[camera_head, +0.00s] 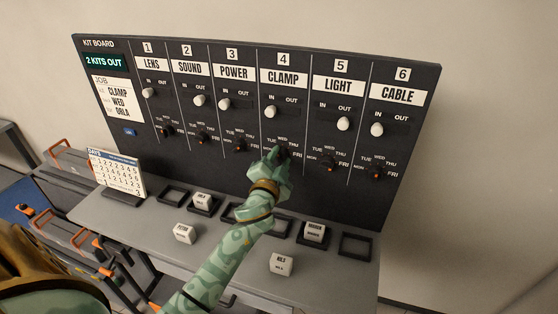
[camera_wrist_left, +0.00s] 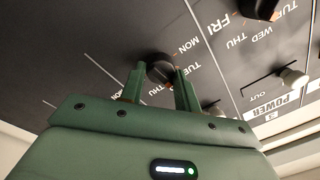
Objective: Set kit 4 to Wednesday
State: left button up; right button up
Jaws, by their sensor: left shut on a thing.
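The kit board (camera_head: 222,165) is a dark upright panel with numbered columns. Column 4, labelled CLAMP (camera_head: 283,77), has a white slider (camera_head: 271,112) at the IN side and a day dial below it. My left gripper (camera_head: 279,154) is at that dial and hides most of it in the head view. In the left wrist view my left gripper (camera_wrist_left: 160,84) has one finger on each side of the black dial knob (camera_wrist_left: 157,66) and is shut on it. Day words surround the knob; where its pointer stands is unclear. My right gripper is out of view.
A job card (camera_head: 118,101) reads CLAMP, WED, ORLA. Neighbouring dials, the POWER dial (camera_head: 240,144) and LIGHT dial (camera_head: 329,162), flank column 4. White name blocks (camera_head: 184,233) and dark trays (camera_head: 355,245) are on the grey shelf below, beside a calendar (camera_head: 119,174).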

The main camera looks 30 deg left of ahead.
pick_arm(q)
jog(key=shift+m, duration=0.6)
jog(key=o, duration=1)
jog(key=shift+w, duration=0.1)
jog(key=shift+c, duration=0.2)
jog(key=b+v, duration=0.2)
jog(key=v, duration=1.4)
jog(key=shift+f, duration=0.2)
